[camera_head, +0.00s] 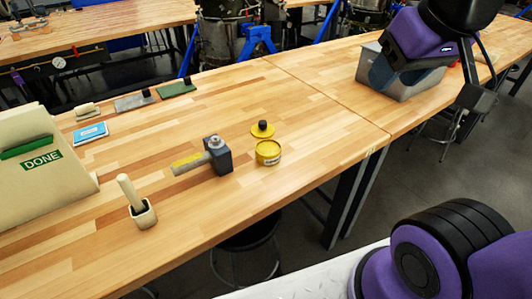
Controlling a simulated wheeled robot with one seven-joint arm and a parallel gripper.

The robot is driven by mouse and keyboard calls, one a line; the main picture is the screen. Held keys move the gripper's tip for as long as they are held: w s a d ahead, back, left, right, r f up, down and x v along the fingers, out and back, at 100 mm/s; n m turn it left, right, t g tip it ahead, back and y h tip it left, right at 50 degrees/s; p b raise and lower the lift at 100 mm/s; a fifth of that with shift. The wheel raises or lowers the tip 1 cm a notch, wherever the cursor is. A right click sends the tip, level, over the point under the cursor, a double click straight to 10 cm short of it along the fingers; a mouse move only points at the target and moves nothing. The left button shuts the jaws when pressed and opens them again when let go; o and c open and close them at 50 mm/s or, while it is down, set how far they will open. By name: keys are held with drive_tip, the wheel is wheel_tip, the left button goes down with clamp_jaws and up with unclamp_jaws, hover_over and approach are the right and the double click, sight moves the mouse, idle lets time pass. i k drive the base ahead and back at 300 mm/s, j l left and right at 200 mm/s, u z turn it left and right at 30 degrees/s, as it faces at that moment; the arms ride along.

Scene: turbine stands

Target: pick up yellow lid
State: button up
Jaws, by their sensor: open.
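The yellow lid (262,130) lies flat on the wooden table, its dark round knob facing up. It is just behind an open-looking round yellow tin (268,153) and apart from my gripper. My gripper (478,100) is at the upper right, beyond the table's front edge and to the right of the grey bin. It is far from the lid and looks empty. My arm partly hides it, and its fingertips are hard to make out.
A mallet in a small holder (142,212) stands near the front edge. A DONE box (40,160) is at far left. A grey bin (410,83) stands at right. The table is clear around the lid's right side.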

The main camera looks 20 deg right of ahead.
sight(262, 131)
drive_tip(key=i+l+u, duration=0.2)
drive_tip(key=l, duration=0.15)
drive_tip(key=i+l+u, duration=0.15)
drive_tip(key=l, duration=0.2)
drive_tip(key=i+l+u, duration=0.2)
drive_tip(key=l, duration=0.2)
drive_tip(key=k, duration=0.1)
